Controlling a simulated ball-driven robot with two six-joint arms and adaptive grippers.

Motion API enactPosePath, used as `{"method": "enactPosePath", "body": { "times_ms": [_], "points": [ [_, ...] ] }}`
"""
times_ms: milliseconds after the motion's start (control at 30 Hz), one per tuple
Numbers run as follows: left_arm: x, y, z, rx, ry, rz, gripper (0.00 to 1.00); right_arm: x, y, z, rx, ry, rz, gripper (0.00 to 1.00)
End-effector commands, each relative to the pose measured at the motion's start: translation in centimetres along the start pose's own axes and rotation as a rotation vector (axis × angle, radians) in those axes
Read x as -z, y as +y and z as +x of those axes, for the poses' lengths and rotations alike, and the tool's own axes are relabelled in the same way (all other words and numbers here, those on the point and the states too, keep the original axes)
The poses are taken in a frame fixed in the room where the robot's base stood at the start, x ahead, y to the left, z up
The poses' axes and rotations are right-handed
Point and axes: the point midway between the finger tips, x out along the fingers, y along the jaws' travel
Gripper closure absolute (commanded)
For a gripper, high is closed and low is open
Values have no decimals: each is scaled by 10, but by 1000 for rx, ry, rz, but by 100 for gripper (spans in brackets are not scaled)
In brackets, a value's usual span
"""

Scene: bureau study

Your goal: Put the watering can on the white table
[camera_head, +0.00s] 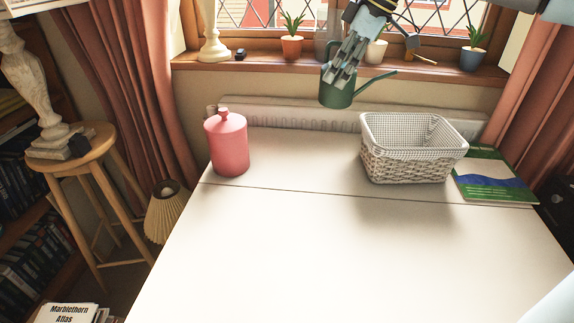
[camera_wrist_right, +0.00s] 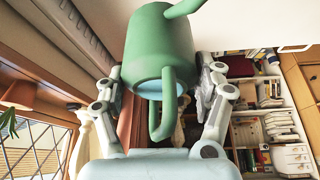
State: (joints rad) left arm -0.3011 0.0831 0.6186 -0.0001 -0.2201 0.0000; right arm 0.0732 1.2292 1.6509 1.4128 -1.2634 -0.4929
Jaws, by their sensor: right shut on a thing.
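The green watering can (camera_head: 338,92) is held in the air near the window sill, above the far edge of the white table (camera_head: 330,240). My right gripper (camera_head: 343,68) comes down from the top and is shut on the can. In the right wrist view the can (camera_wrist_right: 160,45) fills the upper middle, with its handle toward the camera and its spout at the top. The fingers of my right gripper (camera_wrist_right: 160,85) lie on both sides of it. My left gripper is not in view.
A pink lidded jar (camera_head: 227,145) stands at the table's far left. A white wicker basket (camera_head: 410,165) and a green-blue book (camera_head: 495,178) are at the far right. Potted plants stand on the sill (camera_head: 260,66). The front and middle of the table are clear.

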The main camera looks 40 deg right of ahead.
Motion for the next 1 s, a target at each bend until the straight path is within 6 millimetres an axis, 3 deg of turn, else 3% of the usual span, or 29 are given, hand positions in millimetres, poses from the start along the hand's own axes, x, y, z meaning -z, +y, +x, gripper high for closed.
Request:
{"method": "enactPosePath", "body": {
  "times_ms": [433,800,1000],
  "points": [
    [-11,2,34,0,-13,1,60,-16,-1,35,4,-7,2,80],
    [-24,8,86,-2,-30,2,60,-42,-2,91,14,-25,6,80],
    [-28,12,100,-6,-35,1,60,-48,-3,108,17,-28,7,80]
  ]
}}
